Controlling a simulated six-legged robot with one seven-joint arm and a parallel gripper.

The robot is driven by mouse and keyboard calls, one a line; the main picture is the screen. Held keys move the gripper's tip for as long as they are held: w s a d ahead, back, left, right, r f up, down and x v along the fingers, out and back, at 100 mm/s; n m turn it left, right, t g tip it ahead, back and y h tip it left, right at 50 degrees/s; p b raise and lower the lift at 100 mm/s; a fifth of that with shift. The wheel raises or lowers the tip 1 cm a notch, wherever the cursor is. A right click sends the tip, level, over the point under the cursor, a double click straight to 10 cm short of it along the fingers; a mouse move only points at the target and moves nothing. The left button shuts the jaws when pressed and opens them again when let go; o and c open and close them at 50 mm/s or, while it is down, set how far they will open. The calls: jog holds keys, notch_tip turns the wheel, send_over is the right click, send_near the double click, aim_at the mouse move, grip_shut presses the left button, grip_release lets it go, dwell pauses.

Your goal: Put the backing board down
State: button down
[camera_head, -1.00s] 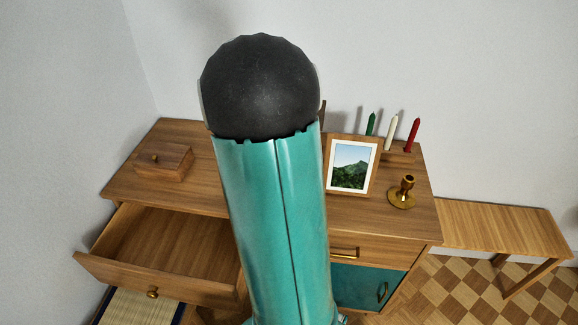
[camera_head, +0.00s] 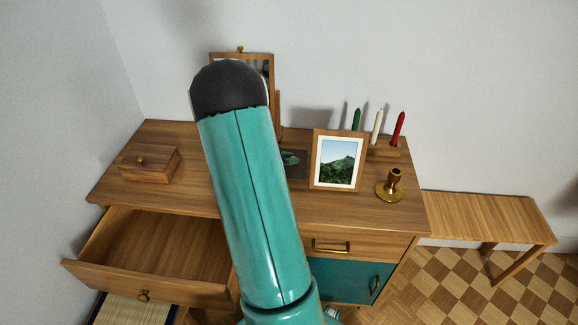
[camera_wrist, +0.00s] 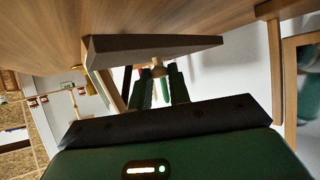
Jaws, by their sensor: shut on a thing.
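The backing board (camera_wrist: 150,48) is a thin grey-beige slab in the wrist view, close to a wide wooden surface; I cannot tell whether they touch. My gripper (camera_wrist: 160,82) has its two green fingers shut on a small pale wooden knob on the board. In the head view my arm hides most of the hand and board. A wooden picture frame (camera_head: 316,160) with a mountain picture stands upright on the dresser top (camera_head: 210,188), right of my arm. A taller wooden frame (camera_head: 242,57) stands behind my arm.
A small lidded wooden box (camera_head: 150,163) sits at the dresser's left. A brass candle holder (camera_head: 390,187) and green, white and red candles (camera_head: 378,126) stand at the right. The left drawer (camera_head: 150,255) is pulled out and empty. A low bench (camera_head: 485,215) stands at the right.

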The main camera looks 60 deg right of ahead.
jog(key=shift+f, duration=1.7)
jog(key=shift+f, duration=0.15)
jog(key=c, duration=1.3)
grip_release()
jog(key=shift+w+a+r, duration=0.15)
jog(key=shift+a+r, duration=0.05)
jog(key=shift+r, duration=0.1)
jog(key=v, duration=1.1)
jog(key=shift+a, duration=0.2)
